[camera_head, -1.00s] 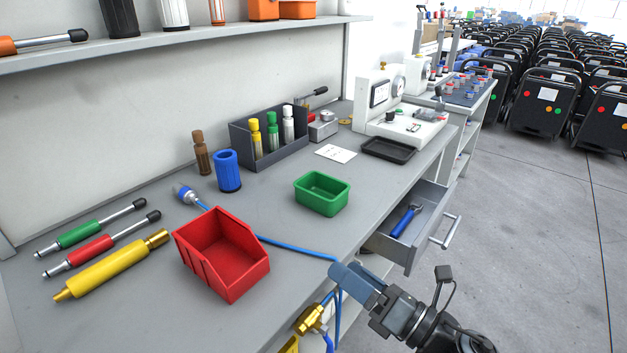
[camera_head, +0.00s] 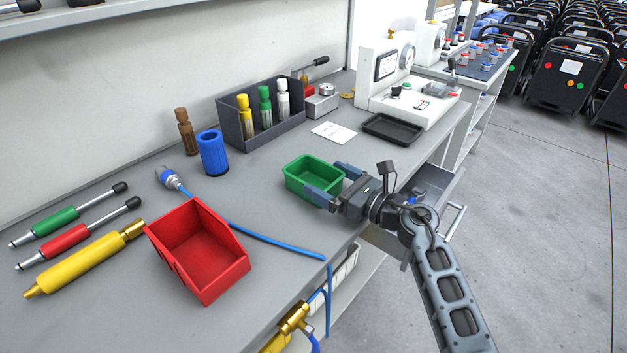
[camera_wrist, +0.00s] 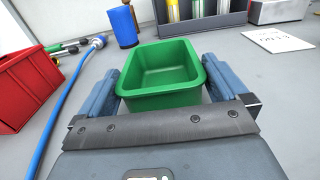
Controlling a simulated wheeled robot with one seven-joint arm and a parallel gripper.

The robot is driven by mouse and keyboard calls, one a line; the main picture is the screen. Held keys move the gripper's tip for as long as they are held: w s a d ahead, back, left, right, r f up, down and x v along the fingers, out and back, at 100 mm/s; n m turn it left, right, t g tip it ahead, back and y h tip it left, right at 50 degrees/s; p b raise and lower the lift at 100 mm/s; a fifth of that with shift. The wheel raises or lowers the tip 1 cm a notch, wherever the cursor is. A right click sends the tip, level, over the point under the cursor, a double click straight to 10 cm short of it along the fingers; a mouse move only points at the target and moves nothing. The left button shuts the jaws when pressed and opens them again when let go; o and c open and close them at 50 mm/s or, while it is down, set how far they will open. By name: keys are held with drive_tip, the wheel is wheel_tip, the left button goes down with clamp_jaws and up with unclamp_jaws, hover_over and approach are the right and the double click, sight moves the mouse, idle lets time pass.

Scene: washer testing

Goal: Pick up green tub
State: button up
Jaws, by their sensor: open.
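The green tub (camera_head: 306,172) sits upright and empty on the grey workbench (camera_head: 262,205). It also shows in the wrist view (camera_wrist: 165,95), between the two blue-grey fingers. My gripper (camera_head: 333,183) is open. In the head view its fingers reach the tub's right side, one at the near corner and one at the far corner. In the wrist view the fingers stand on the left and right of the tub's near part. I cannot tell whether either finger touches the tub.
A red bin (camera_head: 200,255) stands left of the tub, with a blue hose (camera_head: 275,240) running between them. A black tray (camera_head: 392,130) and a white card (camera_head: 333,132) lie beyond the tub. A dark rack (camera_head: 233,128) with bottles stands behind. An open drawer (camera_head: 452,190) juts out at right.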

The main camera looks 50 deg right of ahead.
drive_tip(key=shift+w+a, duration=0.1)
drive_tip(key=shift+w, duration=1.25)
drive_tip(key=shift+c, duration=0.3)
drive_tip(key=c, duration=0.7)
drive_tip(key=shift+r, duration=0.1)
